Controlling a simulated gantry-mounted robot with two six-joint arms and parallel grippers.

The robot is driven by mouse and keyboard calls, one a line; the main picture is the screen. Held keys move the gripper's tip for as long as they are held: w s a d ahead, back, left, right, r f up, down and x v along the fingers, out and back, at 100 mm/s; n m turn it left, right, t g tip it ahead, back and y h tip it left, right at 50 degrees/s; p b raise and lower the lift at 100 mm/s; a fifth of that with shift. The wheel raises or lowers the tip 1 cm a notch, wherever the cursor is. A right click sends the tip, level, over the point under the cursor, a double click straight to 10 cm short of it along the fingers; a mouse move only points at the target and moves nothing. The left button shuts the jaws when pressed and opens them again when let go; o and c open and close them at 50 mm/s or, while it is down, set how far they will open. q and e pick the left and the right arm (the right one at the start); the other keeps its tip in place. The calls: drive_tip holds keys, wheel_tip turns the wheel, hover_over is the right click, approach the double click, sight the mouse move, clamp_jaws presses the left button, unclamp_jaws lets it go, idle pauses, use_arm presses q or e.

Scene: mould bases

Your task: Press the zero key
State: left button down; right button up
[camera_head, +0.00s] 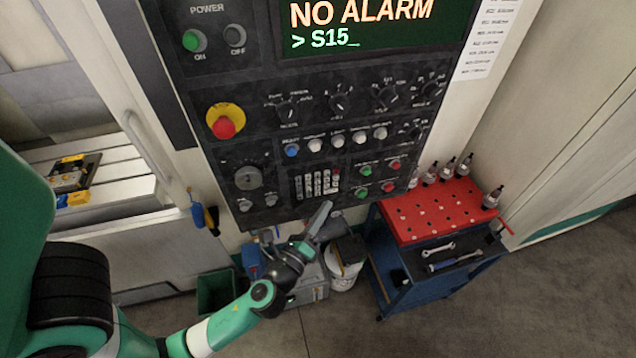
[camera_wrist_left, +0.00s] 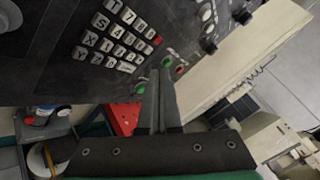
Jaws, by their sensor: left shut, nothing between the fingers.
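The keypad (camera_head: 316,183) sits low on the dark control panel, with pale keys and a red key at its upper right. It also shows in the left wrist view (camera_wrist_left: 118,38), upper left, tilted. Its legends are too small or blurred for me to single out the zero key. My left gripper (camera_head: 325,208) is shut and empty, its tips just below the keypad in the head view. In the left wrist view the closed fingers (camera_wrist_left: 160,76) point up, to the right of and below the keys; contact is not visible. My right gripper is not in view.
The screen (camera_head: 370,28) reads "NO ALARM" and "> S15_". Green and red buttons (camera_head: 366,171) lie right of the keypad. A red emergency stop (camera_head: 224,127) and several knobs are higher up.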

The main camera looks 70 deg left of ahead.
sight(318, 193)
use_arm(q)
drive_tip(key=d+f+b, duration=0.4)
drive_tip(key=f, duration=0.1)
drive_tip(key=a+p, duration=0.1)
drive_tip(key=a, duration=0.8)
drive_tip(key=shift+w, duration=0.2)
idle(2.1)
drive_tip(key=shift+a+p, duration=0.3)
drive_tip(key=shift+a, duration=0.05)
